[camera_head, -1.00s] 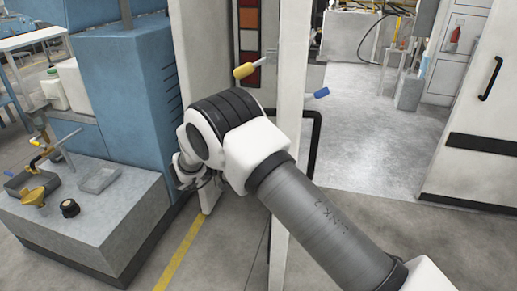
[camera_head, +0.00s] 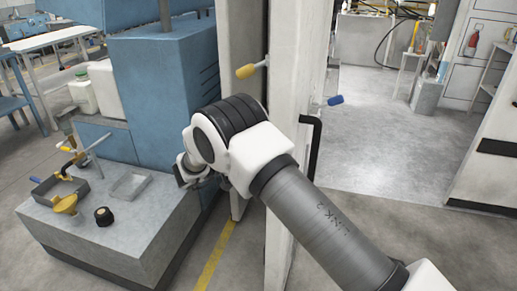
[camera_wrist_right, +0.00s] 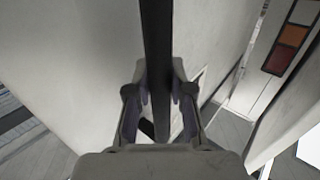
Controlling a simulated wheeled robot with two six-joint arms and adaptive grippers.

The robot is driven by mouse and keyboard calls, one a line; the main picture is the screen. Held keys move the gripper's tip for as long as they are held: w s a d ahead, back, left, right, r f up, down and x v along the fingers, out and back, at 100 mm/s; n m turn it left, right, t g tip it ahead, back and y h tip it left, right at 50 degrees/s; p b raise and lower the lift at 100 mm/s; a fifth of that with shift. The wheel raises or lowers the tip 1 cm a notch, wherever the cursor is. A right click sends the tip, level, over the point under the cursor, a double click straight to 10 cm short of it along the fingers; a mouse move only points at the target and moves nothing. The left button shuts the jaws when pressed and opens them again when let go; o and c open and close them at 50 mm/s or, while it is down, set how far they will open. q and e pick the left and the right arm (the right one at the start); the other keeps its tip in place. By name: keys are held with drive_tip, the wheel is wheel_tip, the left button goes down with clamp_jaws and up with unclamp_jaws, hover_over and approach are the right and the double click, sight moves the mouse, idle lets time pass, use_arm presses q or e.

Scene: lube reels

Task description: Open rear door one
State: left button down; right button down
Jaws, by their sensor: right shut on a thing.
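In the right wrist view a long black bar handle (camera_wrist_right: 156,35) runs upright against a pale white door panel (camera_wrist_right: 70,60). My right gripper (camera_wrist_right: 160,95) has its fingers on both sides of this bar and is shut on it. In the head view my right arm crosses from the bottom right, and its gripper (camera_head: 190,172) is beside a tall white panel (camera_head: 290,170); the held handle is hidden there. My left gripper is not in view.
Open floor (camera_head: 390,140) lies at right.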

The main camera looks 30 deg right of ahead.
drive_tip(key=c, duration=1)
unclamp_jaws()
drive_tip(key=a, duration=1.2)
drive_tip(key=shift+w, duration=0.15)
